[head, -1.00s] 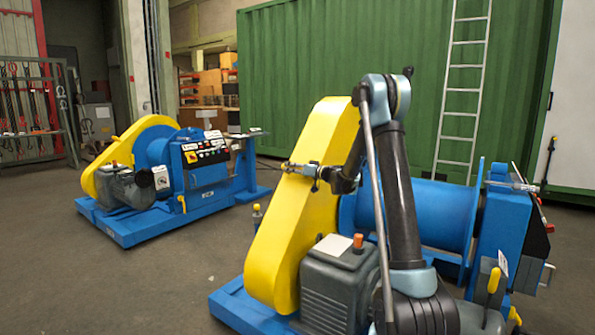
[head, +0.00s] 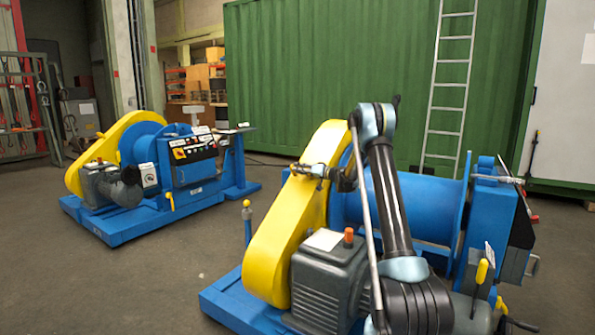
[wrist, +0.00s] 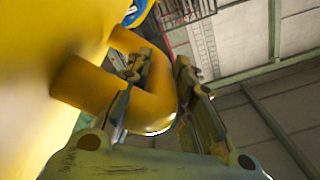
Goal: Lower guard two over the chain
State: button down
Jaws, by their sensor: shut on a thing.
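The yellow guard (head: 287,220) of the near blue winch covers the drive side, behind the grey motor. Its wide lower end is near the blue base. The chain is hidden. I cannot tell if the guard is fully seated. My gripper (head: 303,170) is at the upper part of the guard. In the wrist view my gripper (wrist: 160,68) is shut on the guard's yellow bent handle (wrist: 152,107), which passes between the fingers. The guard's big yellow face (wrist: 45,60) fills the left of that view.
The grey motor (head: 325,275) and blue drum (head: 415,205) sit close beside the guard. A yellow-knobbed post (head: 247,220) stands just left of it. A second winch (head: 150,170) with its own yellow guard is farther left. Open floor lies between them.

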jog(key=shift+w+d+f, duration=0.15)
jog(key=shift+w+d, duration=0.1)
jog(key=shift+w, duration=0.05)
jog(key=c, duration=1.8)
grip_release()
jog(key=o, duration=0.4)
jog(key=shift+w+d+f, duration=0.15)
jog(key=shift+w+f, duration=0.15)
jog(key=shift+o, duration=0.2)
jog(key=shift+w+f, duration=0.1)
jog(key=shift+s+r, duration=0.2)
jog(key=shift+s, duration=0.05)
jog(key=v, duration=1.2)
jog(key=shift+f, duration=0.15)
